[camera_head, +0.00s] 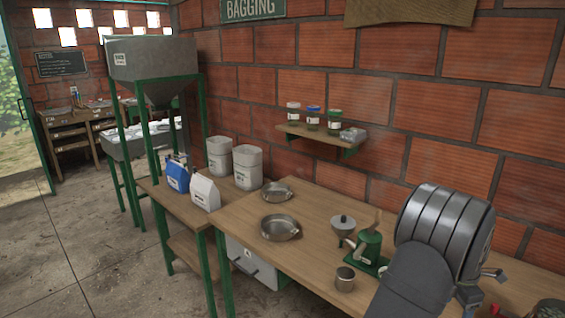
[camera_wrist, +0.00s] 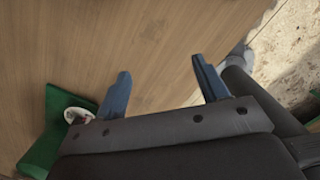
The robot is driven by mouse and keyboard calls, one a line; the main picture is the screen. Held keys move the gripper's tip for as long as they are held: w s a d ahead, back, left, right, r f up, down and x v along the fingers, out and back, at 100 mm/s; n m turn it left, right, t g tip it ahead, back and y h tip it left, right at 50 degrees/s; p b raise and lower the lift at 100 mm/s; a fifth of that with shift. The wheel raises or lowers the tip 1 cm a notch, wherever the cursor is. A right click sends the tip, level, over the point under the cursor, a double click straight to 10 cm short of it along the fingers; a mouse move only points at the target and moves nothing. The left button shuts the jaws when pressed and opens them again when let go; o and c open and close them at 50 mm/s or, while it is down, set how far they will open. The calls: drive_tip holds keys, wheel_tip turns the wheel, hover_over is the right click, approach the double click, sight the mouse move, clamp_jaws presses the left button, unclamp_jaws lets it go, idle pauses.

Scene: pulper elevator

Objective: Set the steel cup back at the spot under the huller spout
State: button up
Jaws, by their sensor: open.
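The steel cup (camera_head: 345,279) stands upright on the wooden bench, in front of the green huller (camera_head: 370,246) and a little apart from its base. The huller's spout is too small to make out. In the wrist view my gripper (camera_wrist: 163,86) is open over bare bench top, with nothing between its two blue-grey fingers. A green piece (camera_wrist: 55,128), perhaps the huller's base, lies left of the fingers. I cannot make out the cup in the wrist view. My fingers are not clear in the head view.
Two shallow steel pans (camera_head: 280,227) (camera_head: 276,192) sit left on the bench (camera_head: 318,207). A metal funnel (camera_head: 342,226) is beside the huller. A wall shelf (camera_head: 322,136) holds several jars. The bench between pans and cup is clear. The bench edge and floor (camera_wrist: 292,65) show right in the wrist view.

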drive_tip(key=c, duration=0.7)
drive_tip(key=shift+w+a, duration=0.25)
drive_tip(key=shift+a, duration=0.05)
drive_tip(key=c, duration=0.4)
drive_tip(key=w+a+m, duration=0.3)
drive_tip(key=a+m, duration=0.1)
drive_tip(key=w+a+r+m, duration=0.1)
drive_tip(key=w+a+m, duration=0.2)
drive_tip(key=a+m, duration=0.1)
drive_tip(key=w+a+m, duration=0.3)
drive_tip(key=a+m, duration=0.1)
drive_tip(key=a, duration=0.2)
drive_tip(key=shift+r+m+y, duration=0.3)
clamp_jaws()
drive_tip(key=r+m, duration=0.2)
drive_tip(key=m, duration=1.2)
hover_over(337, 294)
drive_tip(key=s+a, duration=0.3)
drive_tip(key=shift+y, duration=0.4)
wheel_tip(337, 294, down, 11)
drive_tip(key=shift+d+r, duration=0.1)
drive_tip(key=shift+d, duration=0.05)
drive_tip(key=shift+w+d+r, duration=0.1)
drive_tip(key=shift+w+d, duration=0.8)
drive_tip(key=shift+w, duration=0.05)
drive_tip(key=shift+w+d, duration=0.4)
drive_tip(key=shift+w, duration=0.05)
